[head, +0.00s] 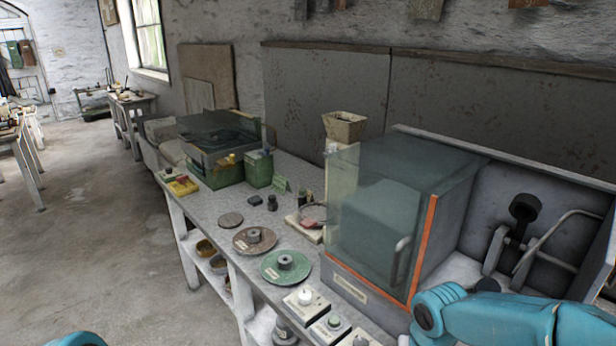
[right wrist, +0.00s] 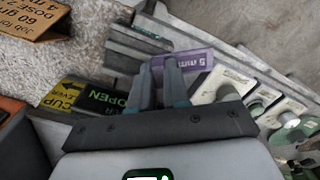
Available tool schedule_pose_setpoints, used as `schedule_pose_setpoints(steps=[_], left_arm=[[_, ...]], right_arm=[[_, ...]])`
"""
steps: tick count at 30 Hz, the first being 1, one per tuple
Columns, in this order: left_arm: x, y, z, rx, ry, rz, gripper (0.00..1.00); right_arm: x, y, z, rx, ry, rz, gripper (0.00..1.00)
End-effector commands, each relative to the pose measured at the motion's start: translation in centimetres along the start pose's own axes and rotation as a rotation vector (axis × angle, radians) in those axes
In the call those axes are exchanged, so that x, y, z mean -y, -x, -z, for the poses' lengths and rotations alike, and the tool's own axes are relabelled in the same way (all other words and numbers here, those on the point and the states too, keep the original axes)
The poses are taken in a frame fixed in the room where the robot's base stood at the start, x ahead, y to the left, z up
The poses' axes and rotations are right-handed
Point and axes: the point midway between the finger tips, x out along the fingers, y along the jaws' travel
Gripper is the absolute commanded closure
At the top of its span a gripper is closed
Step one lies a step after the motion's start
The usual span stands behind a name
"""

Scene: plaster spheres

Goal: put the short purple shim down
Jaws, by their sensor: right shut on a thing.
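The short purple shim (right wrist: 202,57) shows in the right wrist view, a flat bar with an upside-down "5 mm" label. My right gripper (right wrist: 160,70) is shut on its left part, and the fingers hide some of it. The shim's labelled end sticks out to the right of the fingers. I cannot tell whether it touches anything underneath. In the head view neither the shim nor the right gripper shows, only my teal right arm at the lower right. My left gripper is not in view.
In the right wrist view, grey bars (right wrist: 130,48) lie close left of the shim. White switch boxes (right wrist: 222,88) stand right. The head view shows a glass-fronted cabinet (head: 385,225) on the bench.

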Motion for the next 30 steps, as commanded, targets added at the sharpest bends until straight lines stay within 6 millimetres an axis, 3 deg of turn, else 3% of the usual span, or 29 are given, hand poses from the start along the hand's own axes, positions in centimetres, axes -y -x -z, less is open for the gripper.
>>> schedule_pose_setpoints(steps=[2,7,30], left_arm=[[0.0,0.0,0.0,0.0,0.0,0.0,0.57],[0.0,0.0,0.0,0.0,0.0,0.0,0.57],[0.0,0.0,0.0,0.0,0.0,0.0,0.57]], right_arm=[[0.8,-1.1,0.4,-0.001,0.128,0.001,1.0],[1.4,-1.1,1.5,-0.005,0.262,0.001,1.0],[1.4,-1.0,1.4,-0.004,0.275,0.001,1.0]])
